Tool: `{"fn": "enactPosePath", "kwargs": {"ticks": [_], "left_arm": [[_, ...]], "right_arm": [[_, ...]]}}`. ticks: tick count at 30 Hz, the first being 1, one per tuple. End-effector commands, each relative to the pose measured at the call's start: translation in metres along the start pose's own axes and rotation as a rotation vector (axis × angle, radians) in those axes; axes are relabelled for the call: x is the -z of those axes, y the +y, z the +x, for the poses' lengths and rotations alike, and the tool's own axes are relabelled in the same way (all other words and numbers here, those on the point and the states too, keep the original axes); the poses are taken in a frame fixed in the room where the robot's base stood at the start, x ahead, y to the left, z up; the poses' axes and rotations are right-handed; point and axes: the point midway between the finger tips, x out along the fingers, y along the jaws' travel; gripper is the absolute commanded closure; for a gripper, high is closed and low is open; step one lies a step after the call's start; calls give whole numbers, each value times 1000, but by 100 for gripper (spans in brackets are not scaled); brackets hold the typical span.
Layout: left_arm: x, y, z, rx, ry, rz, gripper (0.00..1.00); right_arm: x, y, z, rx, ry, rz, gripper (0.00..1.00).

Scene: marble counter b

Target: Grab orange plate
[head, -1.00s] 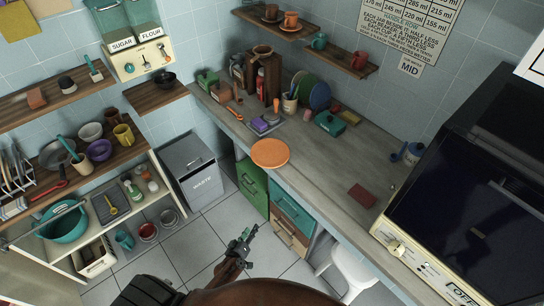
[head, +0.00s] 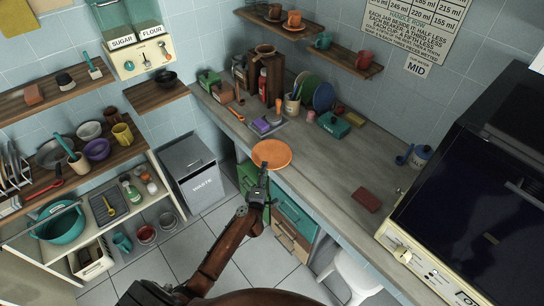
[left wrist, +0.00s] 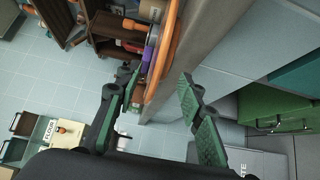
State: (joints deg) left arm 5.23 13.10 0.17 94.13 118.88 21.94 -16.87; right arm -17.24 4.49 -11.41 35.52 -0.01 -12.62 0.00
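The orange plate (head: 271,153) lies flat at the front edge of the counter and sticks out a little past it. My left gripper (head: 263,180) is just in front of the plate's near rim in the head view. In the left wrist view the plate (left wrist: 166,60) shows nearly edge-on. The left gripper's green-padded fingers (left wrist: 160,95) are spread, one on each side of the plate's rim. No firm contact shows. My right gripper is not in view.
The counter (head: 325,170) carries a purple-topped item (head: 262,125) behind the plate and a dark red block (head: 366,199) to the right. Green and teal drawers (head: 293,213) are below the counter edge. A grey waste bin (head: 190,172) stands to the left.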

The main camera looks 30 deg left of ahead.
Motion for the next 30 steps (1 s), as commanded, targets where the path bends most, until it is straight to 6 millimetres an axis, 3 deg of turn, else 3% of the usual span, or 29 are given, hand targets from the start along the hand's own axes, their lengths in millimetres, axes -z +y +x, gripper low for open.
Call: {"fn": "enactPosePath", "kwargs": {"ticks": [6,14,30], "left_arm": [[-1,-2,25,0,-1,1,64],[-1,-1,26,0,-1,1,65],[-1,-1,26,0,-1,1,100]], "right_arm": [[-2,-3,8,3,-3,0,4],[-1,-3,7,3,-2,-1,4],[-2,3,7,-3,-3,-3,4]]}}
